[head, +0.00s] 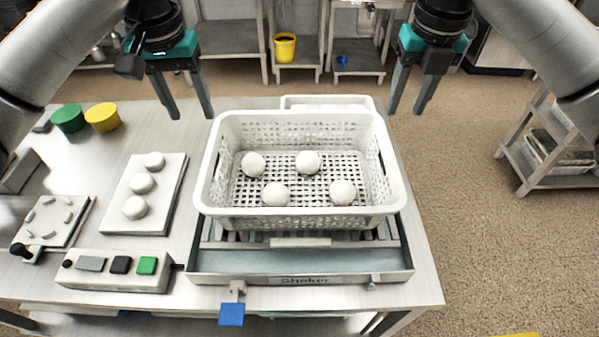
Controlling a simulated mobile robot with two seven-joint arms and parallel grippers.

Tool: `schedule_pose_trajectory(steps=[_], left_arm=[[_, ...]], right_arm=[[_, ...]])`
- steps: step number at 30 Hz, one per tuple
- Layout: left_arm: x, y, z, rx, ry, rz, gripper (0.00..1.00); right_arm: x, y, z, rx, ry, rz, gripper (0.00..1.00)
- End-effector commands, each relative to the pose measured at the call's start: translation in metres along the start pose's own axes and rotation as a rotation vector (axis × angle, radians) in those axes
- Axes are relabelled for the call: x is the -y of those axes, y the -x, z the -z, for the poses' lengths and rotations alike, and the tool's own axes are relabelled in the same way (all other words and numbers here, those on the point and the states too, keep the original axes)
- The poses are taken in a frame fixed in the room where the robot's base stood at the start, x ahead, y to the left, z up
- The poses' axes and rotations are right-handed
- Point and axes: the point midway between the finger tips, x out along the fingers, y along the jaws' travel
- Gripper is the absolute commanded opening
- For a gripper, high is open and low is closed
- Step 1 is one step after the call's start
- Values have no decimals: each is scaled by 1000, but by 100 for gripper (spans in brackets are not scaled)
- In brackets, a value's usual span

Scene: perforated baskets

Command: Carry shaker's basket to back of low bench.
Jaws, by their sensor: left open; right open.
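The shaker's basket (300,222) is a white perforated basket with several white balls inside. It sits on the shaker (300,264), a grey metal frame labelled "Shaker" on the table. My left gripper (193,118) is open and empty, above and behind the basket's back left corner. My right gripper (405,112) is open and empty, near the basket's back right corner. Neither gripper visibly touches the basket. Low benches stand across the floor, one with a yellow bucket (285,48); I cannot tell which is the named low bench.
A white tray or basket (327,101) shows behind the shaker's basket. On the table's left are a board with three balls (148,190), a control box (115,270), green (68,118) and yellow (103,117) tubs. A shelf rack (545,150) stands right; floor between is clear.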

Motion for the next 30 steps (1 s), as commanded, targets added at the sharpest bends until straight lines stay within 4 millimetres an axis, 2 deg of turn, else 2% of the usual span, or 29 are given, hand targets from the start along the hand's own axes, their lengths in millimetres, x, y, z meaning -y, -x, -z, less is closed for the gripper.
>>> schedule_pose_trajectory(steps=[12, 18, 24, 30], left_arm=[[0, -82, -1, 3, 1, 1, 60], [0, -116, -1, 2, 1, 0, 60], [0, -134, 0, 0, 0, 0, 60], [0, -139, 0, -1, 0, 0, 60]], right_arm=[[0, -82, 2, -6, -1, 1, 43], [0, -116, 1, -4, 0, 1, 43], [0, -135, 0, -1, -1, 1, 43], [0, -140, 1, -1, 0, 1, 43]])
